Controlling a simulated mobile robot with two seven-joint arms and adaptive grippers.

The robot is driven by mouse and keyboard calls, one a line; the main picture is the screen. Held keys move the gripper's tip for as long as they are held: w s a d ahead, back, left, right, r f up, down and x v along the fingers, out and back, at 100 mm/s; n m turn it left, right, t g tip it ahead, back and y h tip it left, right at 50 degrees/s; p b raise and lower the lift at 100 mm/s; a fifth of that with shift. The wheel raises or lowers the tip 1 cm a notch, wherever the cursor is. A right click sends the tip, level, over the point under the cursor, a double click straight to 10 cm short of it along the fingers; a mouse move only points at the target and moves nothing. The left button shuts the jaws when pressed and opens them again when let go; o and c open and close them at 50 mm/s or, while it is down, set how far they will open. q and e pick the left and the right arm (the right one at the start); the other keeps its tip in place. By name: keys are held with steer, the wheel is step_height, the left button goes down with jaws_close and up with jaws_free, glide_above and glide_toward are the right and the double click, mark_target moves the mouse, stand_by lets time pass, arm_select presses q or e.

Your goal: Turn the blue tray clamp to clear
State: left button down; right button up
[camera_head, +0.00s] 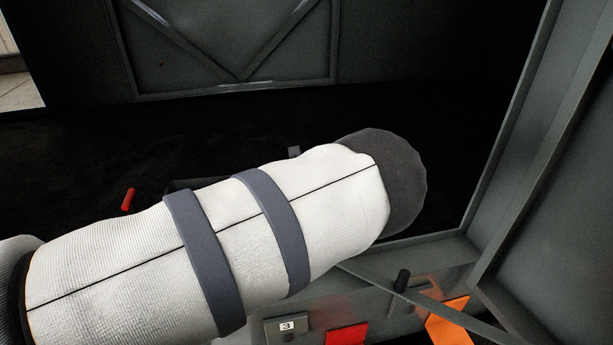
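I cannot make out a blue tray clamp in the head view. A small grey-blue piece (294,152) shows just above the white covered arm section, but it is too small to identify. The arm section comes in from the left and crosses the middle of the view, hiding much of what lies behind it. It looks like my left arm. Neither my left nor my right gripper can be seen.
A small red cylinder (128,199) is on the dark area at left. Dark metal frame walls (545,140) stand at right. Along the bottom are a plate marked 3 (287,327), a red panel (347,335), an orange panel (449,322) and a black knob (402,280).

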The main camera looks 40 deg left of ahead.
stand_by(0.6)
arm_select(q)
steer(key=c, duration=1.8)
jaws_free()
